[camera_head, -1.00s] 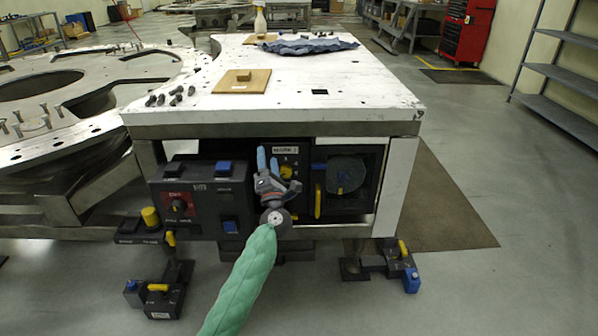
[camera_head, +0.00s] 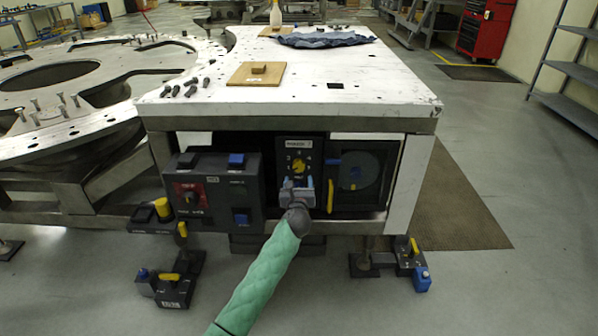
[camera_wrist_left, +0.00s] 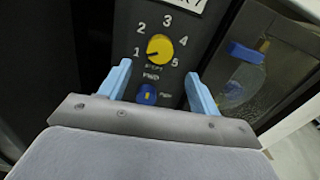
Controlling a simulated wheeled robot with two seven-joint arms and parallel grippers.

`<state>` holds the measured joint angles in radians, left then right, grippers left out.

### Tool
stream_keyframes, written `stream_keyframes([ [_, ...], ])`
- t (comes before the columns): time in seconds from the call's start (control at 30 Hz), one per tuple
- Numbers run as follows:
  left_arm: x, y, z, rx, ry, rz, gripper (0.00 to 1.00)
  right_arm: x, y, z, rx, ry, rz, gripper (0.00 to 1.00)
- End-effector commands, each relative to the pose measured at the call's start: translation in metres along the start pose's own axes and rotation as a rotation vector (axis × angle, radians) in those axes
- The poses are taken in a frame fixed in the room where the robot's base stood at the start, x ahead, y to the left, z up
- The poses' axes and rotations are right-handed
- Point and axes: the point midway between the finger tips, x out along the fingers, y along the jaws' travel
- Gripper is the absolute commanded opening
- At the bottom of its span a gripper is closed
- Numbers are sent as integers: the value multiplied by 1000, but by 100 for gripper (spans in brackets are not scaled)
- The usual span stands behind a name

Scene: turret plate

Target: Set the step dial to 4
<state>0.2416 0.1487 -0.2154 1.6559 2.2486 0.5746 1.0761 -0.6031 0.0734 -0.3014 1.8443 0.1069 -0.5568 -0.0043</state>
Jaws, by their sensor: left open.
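The step dial is a yellow round knob (camera_head: 299,166) on a dark panel under the white table. In the left wrist view the knob (camera_wrist_left: 160,46) has the numbers 1 to 5 around it, and its dark mark appears to point toward 1. A blue power knob (camera_wrist_left: 147,94) sits just below it. My left gripper (camera_head: 297,185) is open, with its light blue fingers just below the dial in the head view. In the left wrist view the fingers (camera_wrist_left: 157,80) stand apart on either side below the dial, with nothing between them. My right gripper is not in view.
The white table top (camera_head: 300,95) overhangs the panels.

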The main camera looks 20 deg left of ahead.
Motion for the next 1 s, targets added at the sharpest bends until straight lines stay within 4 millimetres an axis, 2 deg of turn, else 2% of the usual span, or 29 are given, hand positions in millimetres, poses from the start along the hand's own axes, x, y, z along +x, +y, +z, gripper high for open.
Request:
stream_keyframes([
  [0.3,45,0,1,4,-2,1,63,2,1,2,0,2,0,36],
  [0.5,64,0,0,5,-1,1,63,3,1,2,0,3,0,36],
  [0.9,70,0,0,4,-1,0,63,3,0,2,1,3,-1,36],
  [1.0,70,0,0,4,-1,0,45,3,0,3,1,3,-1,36],
])
